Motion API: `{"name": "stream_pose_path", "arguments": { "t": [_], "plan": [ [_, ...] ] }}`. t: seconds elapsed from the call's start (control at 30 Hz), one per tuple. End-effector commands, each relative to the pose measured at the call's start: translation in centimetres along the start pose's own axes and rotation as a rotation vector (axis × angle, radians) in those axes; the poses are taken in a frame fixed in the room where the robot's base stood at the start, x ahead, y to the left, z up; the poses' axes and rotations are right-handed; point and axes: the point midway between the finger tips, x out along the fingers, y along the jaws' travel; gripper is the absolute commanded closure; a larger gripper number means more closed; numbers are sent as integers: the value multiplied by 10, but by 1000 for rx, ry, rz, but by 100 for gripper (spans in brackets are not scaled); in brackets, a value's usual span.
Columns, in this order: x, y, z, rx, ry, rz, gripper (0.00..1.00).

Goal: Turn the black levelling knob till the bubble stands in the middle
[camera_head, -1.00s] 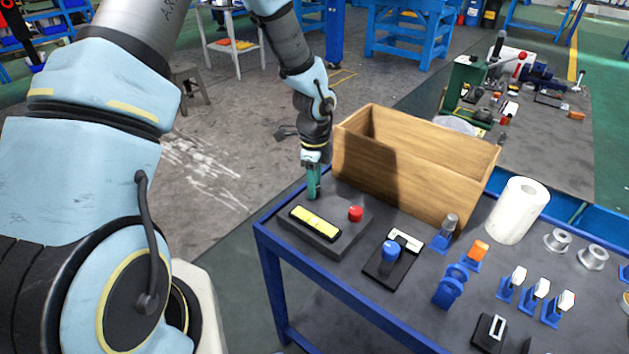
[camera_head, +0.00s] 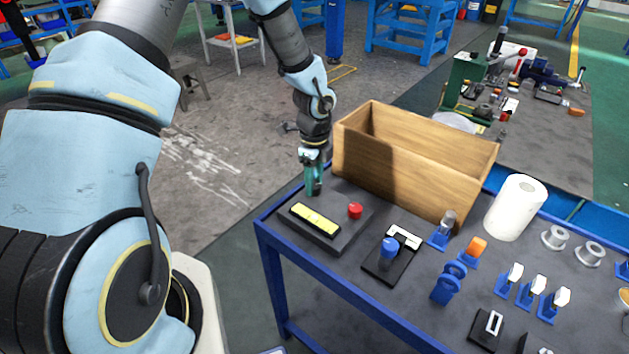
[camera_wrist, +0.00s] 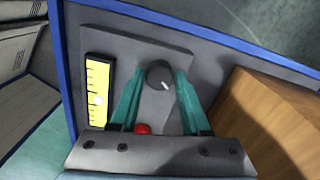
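The levelling plate (camera_head: 335,238) is a dark grey block on the blue-edged table. It carries a yellow vial (camera_head: 315,218), a red knob (camera_head: 355,210) and, at its far corner, the black knob (camera_wrist: 159,75) with a pale mark. In the wrist view, the vial (camera_wrist: 98,95) shows a pale bubble near its middle; exact centring is hard to judge. My gripper (camera_wrist: 160,78) is open, with its green fingers on either side of the black knob and small gaps showing. The red knob (camera_wrist: 142,128) is partly hidden by the gripper body. In the head view, my gripper (camera_head: 314,190) hides the black knob.
A wooden box (camera_head: 400,165) stands close behind the plate, right of my gripper. To the right are a black fixture with a blue knob (camera_head: 389,247), small blue stands (camera_head: 447,285) and a white roll (camera_head: 515,207). The floor left of the table is free.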

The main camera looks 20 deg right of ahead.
Motion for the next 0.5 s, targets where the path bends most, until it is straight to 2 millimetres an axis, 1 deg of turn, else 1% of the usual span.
{"name": "stream_pose_path", "arguments": {
  "t": [0.03,0.2,0.4,0.5],
  "plan": [
    [0,0,0,0,0,0,46],
    [0,0,0,0,0,0,29],
    [0,0,0,0,0,0,29],
    [-4,0,0,-1,0,-1,29]
  ]
}}
